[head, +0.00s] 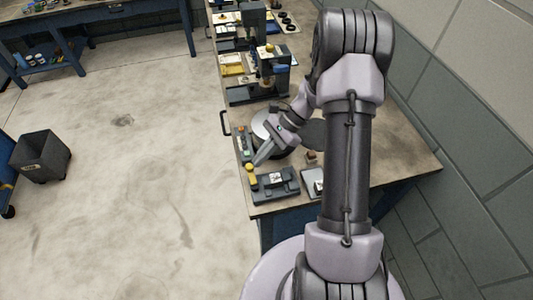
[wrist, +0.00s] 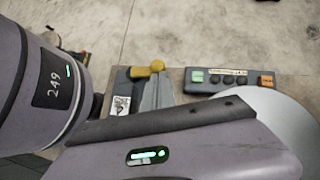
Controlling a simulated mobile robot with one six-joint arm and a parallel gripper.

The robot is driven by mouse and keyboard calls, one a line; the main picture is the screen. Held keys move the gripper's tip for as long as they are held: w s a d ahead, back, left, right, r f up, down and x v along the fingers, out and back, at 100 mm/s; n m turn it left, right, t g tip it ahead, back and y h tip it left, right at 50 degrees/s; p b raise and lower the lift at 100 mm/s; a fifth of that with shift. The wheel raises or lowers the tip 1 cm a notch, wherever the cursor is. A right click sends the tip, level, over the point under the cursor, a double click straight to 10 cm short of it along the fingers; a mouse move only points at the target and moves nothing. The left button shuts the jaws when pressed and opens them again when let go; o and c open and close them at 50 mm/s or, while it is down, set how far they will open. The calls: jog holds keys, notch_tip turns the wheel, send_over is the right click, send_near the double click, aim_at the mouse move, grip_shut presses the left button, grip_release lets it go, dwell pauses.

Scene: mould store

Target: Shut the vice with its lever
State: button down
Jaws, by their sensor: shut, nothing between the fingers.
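The vice (head: 275,187) is a low dark grey block at the near left corner of the workbench. A yellow ball knob (head: 250,168) stands at its left end, with a second yellow part just below it. In the wrist view the yellow knob (wrist: 157,66) shows beyond my fingers, beside the other yellow piece and a grey vice part with a white label (wrist: 121,106). My gripper (head: 259,160) is shut and empty, pointing down just above and right of the knob. Its fingers (wrist: 156,92) also show in the wrist view. I cannot tell whether they touch the lever.
A control box (head: 243,142) with coloured buttons lies behind the vice along the bench edge. A round metal disc (head: 262,122) is beside it, partly behind my arm. A small plate (head: 312,183) lies right of the vice. Machines (head: 268,75) stand farther back.

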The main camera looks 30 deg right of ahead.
jog(key=n+g, duration=0.1)
jog(key=w+a+n+g+p, duration=0.1)
jog(key=n, duration=0.1)
jog(key=a+n+g+p, duration=0.1)
jog(key=shift+w+a+n+h, duration=0.25)
jog(key=shift+w+n+h, duration=0.05)
jog(key=shift+a+g+p, duration=0.3)
jog(key=shift+w+a, duration=0.1)
jog(key=shift+r, duration=0.1)
